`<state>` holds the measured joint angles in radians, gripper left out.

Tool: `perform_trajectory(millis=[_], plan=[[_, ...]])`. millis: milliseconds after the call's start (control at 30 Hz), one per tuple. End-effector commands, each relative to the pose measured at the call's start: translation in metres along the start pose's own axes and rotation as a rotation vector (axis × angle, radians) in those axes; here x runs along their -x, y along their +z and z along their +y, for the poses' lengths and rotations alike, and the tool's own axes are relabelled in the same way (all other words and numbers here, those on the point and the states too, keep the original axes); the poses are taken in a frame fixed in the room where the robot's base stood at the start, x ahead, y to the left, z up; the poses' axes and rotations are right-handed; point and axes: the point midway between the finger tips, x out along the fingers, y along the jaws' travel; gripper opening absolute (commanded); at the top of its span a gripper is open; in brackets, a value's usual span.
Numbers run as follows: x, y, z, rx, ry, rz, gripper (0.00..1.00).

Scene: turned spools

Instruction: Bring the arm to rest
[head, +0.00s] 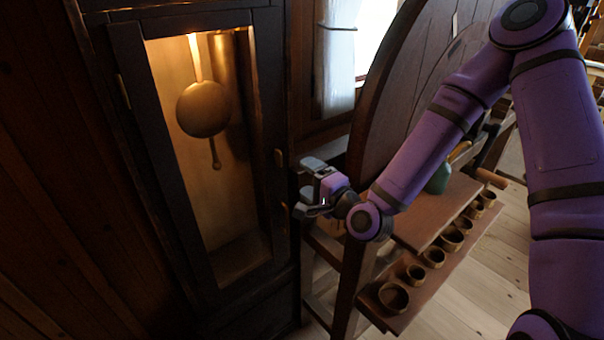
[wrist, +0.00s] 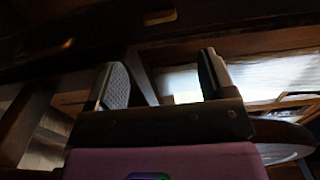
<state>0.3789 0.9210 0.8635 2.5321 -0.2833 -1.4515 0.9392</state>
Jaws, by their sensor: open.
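My arm (head: 437,146) is purple with black bands and reaches in from the right in the head view. My gripper (head: 306,188) is at its end, just right of the dark clock case's front edge. In the wrist view my gripper (wrist: 162,85) has its two fingers wide apart with nothing between them. I cannot tell from the head view whether a finger touches the clock case.
A tall dark clock case (head: 128,120) with a lit pendulum (head: 204,109) stands at left. A large wooden wheel (head: 400,75) stands behind my forearm. A shelf (head: 455,270) with several wooden rings or cups, and a green vessel (head: 438,180), lie below the arm.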

Motion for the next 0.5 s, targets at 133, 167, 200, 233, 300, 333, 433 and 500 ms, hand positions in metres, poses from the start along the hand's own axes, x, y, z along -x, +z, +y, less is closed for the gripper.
perform_trajectory(millis=[133,167,200,233,300,333,433,500], plan=[[0.0015,0.0,0.0,0.0,0.0,0.0,0.77],[0.0014,0.0,0.0,0.0,0.0,0.0,0.77],[0.0013,0.0,0.0,0.0,0.0,0.0,0.77],[0.0013,0.0,0.0,0.0,0.0,0.0,0.77],[0.0012,0.0001,0.0,0.001,0.0,0.0,0.77],[0.0011,0.0001,-0.0001,0.003,0.002,-0.001,0.77],[0.0008,0.0003,-0.0001,0.037,0.021,-0.014,0.77],[0.0006,0.0002,-0.0003,0.089,0.052,-0.032,0.77]])
